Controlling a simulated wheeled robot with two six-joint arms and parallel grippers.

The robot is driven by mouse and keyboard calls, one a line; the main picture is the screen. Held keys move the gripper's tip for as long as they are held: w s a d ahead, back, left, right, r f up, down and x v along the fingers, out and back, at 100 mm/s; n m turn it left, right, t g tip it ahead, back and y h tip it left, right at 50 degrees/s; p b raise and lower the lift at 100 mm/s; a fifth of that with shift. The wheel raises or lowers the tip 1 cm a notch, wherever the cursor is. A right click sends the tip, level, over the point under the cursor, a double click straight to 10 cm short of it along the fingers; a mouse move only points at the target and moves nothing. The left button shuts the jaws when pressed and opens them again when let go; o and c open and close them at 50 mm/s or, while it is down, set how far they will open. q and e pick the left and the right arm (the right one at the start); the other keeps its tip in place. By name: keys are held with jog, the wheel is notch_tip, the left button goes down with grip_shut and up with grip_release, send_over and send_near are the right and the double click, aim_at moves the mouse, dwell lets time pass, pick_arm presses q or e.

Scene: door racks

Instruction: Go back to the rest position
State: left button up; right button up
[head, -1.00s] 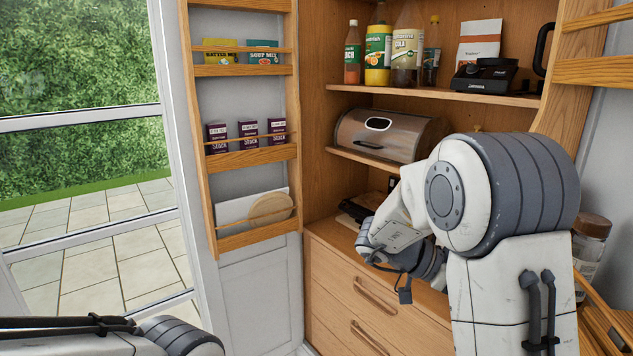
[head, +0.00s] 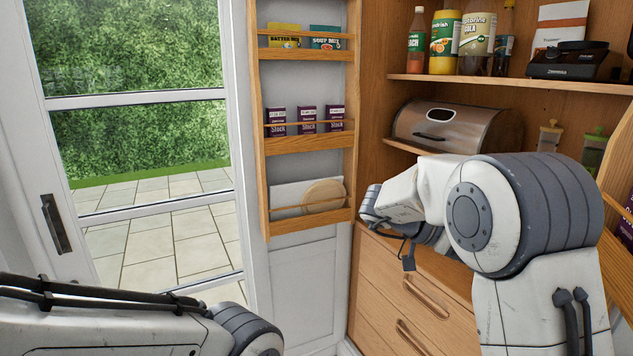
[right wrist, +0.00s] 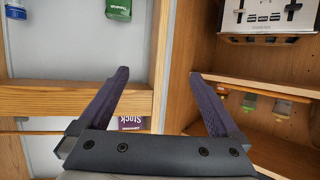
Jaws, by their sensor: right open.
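My right arm reaches in front of the wooden cabinet in the head view, and its gripper is hidden there behind the arm links. In the right wrist view the right gripper (right wrist: 160,88) is open, with two dark fingers spread apart and nothing between them. Behind the fingers are a door rack (right wrist: 80,98) and, to the right, the cabinet's inner shelves. My left arm shows at the lower left of the head view, but its gripper is out of the picture.
The open cabinet door carries wooden racks (head: 305,143) with several stock boxes (head: 306,118) and packets. A bread bin (head: 440,123) sits on a cabinet shelf, with bottles above. Drawers (head: 415,290) are below. A glazed door (head: 140,145) stands at the left.

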jog(key=w+f+n+t+y+b, duration=0.1)
jog(key=w+f+n+t+y, duration=0.1)
jog(key=w+n+t, duration=0.3)
jog(key=w+f+n+t+y+b, duration=0.1)
jog(key=w+f+n+t+b, duration=0.1)
jog(key=w+f+n+t, duration=0.3)
jog(key=shift+w+n+t+y, duration=0.4)
jog(key=shift+w+n+t, duration=0.75)
jog(key=shift+w, duration=1.75)
jog(key=shift+d+f+m+t, duration=0.1)
jog(key=shift+m+t, duration=0.25)
